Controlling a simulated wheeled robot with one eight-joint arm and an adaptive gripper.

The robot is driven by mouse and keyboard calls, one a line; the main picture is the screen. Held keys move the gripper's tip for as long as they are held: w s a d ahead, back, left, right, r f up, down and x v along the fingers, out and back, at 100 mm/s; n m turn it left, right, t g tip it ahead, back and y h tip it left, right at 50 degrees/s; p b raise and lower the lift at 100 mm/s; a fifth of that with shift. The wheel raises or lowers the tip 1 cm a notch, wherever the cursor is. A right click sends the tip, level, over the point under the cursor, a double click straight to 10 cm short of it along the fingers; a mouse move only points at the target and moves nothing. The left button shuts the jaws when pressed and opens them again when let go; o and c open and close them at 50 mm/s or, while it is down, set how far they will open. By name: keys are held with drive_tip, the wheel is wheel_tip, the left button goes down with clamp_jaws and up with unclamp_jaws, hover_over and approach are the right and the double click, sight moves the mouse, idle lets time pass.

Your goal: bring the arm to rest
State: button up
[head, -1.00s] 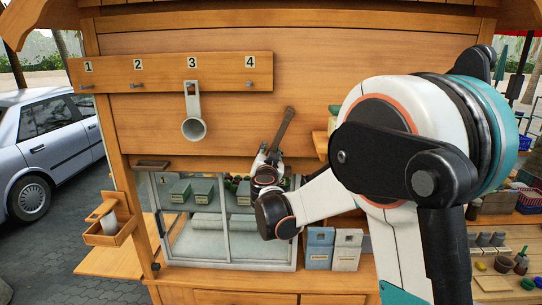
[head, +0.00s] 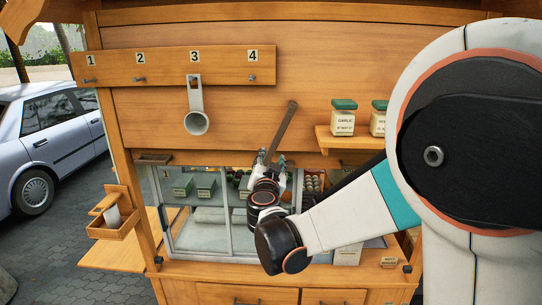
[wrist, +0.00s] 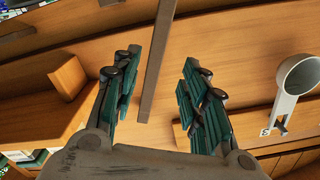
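My gripper (head: 271,162) is in front of the stall's wooden front, just above the glass case, with its fingers pointing up and toward the panel. In the wrist view my gripper (wrist: 160,62) is open, with its two teal-padded fingers wide apart. A dark wooden bar (head: 284,128) slants up the panel beyond the fingertips. In the wrist view the bar (wrist: 158,65) runs through the gap between the fingers, with space on both sides. It does not look gripped. My arm fills the right of the head view.
A pale ladle (head: 196,121) hangs from hook 3 on the numbered rail (head: 172,66); hooks 1, 2 and 4 are bare. A shelf (head: 345,139) with green-lidded jars (head: 343,117) stands close right of the gripper. The glass case (head: 202,238) lies below. The left panel is clear.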

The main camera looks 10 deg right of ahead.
drive_tip(key=shift+v, duration=0.8)
drive_tip(key=s+d+f+n+g+b, duration=0.1)
drive_tip(key=s+d+f+g+b, duration=0.2)
drive_tip(key=s+d+f+b, duration=0.35)
drive_tip(key=s+d+f+n+g+b, duration=0.1)
drive_tip(key=s+d+f+g+b, duration=0.2)
drive_tip(key=s+f+b, duration=0.55)
drive_tip(key=s+a+f+n+g+y+b, duration=0.2)
drive_tip(key=s+f+b, duration=0.4)
drive_tip(key=s+f, duration=0.4)
drive_tip(key=s+a+f+n+g+y+b, duration=0.2)
drive_tip(key=s+f+b, duration=0.4)
drive_tip(key=s+f, duration=0.4)
wheel_tip(320, 180, down, 2)
drive_tip(key=shift+s+a+f+n+y+b, duration=0.2)
drive_tip(key=shift+a+n+y+b, duration=0.25)
drive_tip(key=shift+a+n, duration=0.65)
